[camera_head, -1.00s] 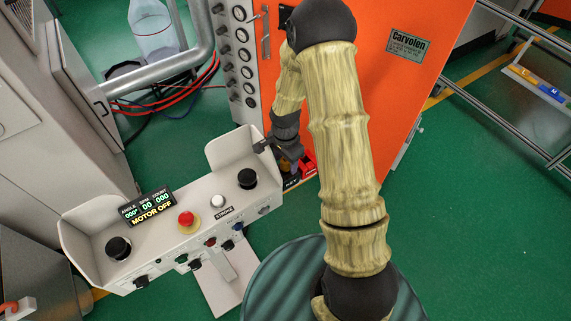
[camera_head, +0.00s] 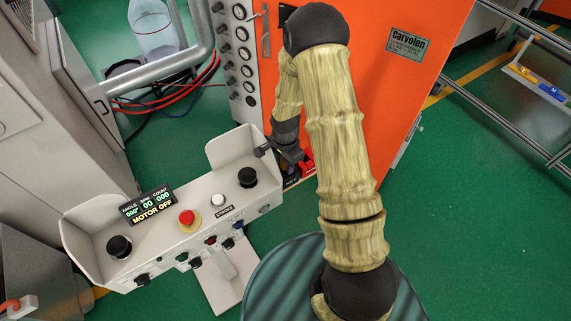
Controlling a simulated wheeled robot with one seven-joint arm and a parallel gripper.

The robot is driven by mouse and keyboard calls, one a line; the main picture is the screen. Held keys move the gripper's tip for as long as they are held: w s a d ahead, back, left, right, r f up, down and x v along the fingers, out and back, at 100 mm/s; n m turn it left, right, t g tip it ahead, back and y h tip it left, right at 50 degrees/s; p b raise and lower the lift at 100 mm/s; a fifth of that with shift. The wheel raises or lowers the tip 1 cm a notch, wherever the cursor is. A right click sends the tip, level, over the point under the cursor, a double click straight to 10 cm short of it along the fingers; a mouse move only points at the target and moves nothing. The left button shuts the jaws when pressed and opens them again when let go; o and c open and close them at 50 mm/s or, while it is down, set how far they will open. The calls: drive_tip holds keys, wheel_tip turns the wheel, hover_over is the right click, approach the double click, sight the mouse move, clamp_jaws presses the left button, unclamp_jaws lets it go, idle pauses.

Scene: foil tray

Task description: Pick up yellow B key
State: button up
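A small yellow piece (camera_head: 528,71) lies on a pale rail at the far upper right. It may be the yellow B key, but its letter is too small to read. A blue piece (camera_head: 552,90) marked M lies to its right on the same rail. My gripper (camera_head: 280,158) is far from them, low beside the right end of the control console and in front of the orange cabinet. My own arm and the console partly hide it, and its fingers are too small and dark to read.
The grey control console (camera_head: 205,200) with knobs and a red button stands left of my gripper. The orange cabinet (camera_head: 390,90) is behind my arm. Metal rails (camera_head: 500,115) run in front of the coloured pieces. Green floor (camera_head: 480,230) is clear at right.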

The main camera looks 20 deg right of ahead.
drive_tip(key=shift+r, duration=0.1)
drive_tip(key=shift+c, duration=0.3)
wheel_tip(320, 180, up, 10)
drive_tip(key=shift+w+f+b, duration=0.15)
drive_tip(key=shift+b, duration=0.5)
drive_tip(key=shift+s+a, duration=0.1)
drive_tip(key=shift+s, duration=0.1)
drive_tip(key=shift+w, duration=0.1)
drive_tip(key=shift+r+p, duration=0.35)
drive_tip(key=shift+r, duration=0.2)
drive_tip(key=shift+r+p, duration=1.85)
drive_tip(key=shift+r, duration=0.45)
